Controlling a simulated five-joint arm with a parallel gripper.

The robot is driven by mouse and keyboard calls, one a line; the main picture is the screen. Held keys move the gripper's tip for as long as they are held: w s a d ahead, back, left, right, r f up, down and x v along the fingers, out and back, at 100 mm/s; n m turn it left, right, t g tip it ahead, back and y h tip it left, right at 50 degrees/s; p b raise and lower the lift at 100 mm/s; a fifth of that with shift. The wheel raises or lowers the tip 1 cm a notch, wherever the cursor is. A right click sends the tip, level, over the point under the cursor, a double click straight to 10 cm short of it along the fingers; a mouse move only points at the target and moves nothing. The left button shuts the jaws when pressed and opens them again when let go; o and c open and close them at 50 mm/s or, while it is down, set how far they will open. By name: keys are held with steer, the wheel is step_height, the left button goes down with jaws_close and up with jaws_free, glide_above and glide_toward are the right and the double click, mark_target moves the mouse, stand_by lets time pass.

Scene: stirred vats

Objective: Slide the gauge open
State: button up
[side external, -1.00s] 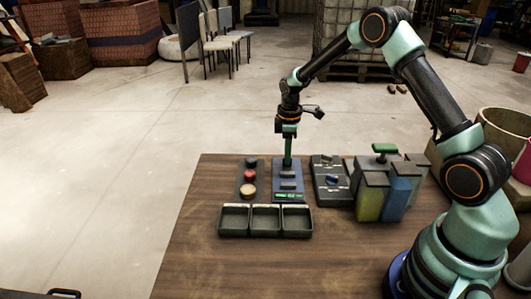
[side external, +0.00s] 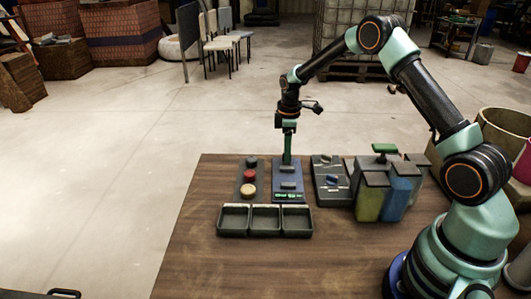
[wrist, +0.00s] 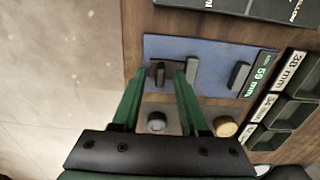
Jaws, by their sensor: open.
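The gauge (side external: 277,182) is a blue-grey plate on the table with grey blocks on it and a green-lit display at its near end. In the wrist view the plate (wrist: 212,53) carries a dark upright handle, a light grey jaw (wrist: 191,72) and a separate grey jaw (wrist: 239,75), with a gap between the jaws. The display (wrist: 260,73) seems to read 59 mm. My gripper (wrist: 160,74) is open, its green fingertips on either side of the dark handle (wrist: 158,73). In the side view my gripper (side external: 287,158) points down at the gauge's far end.
Three dark trays (side external: 265,219) with millimetre labels stand at the display end. A panel with red, tan and dark buttons (side external: 249,176) lies left of the gauge, and a dark switch panel (side external: 329,182) right. Coloured bins (side external: 398,195) stand farther right.

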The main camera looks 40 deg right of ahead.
step_height(320, 180, up, 12)
stand_by(0.5)
steer(key=s+a+r+m+t, duration=0.35)
steer(key=s+a+r, duration=0.35)
steer(key=s+r, duration=0.3)
steer(key=s+a+m+t, duration=0.2)
steer(key=s+a+m, duration=0.3)
steer(key=s, duration=0.6)
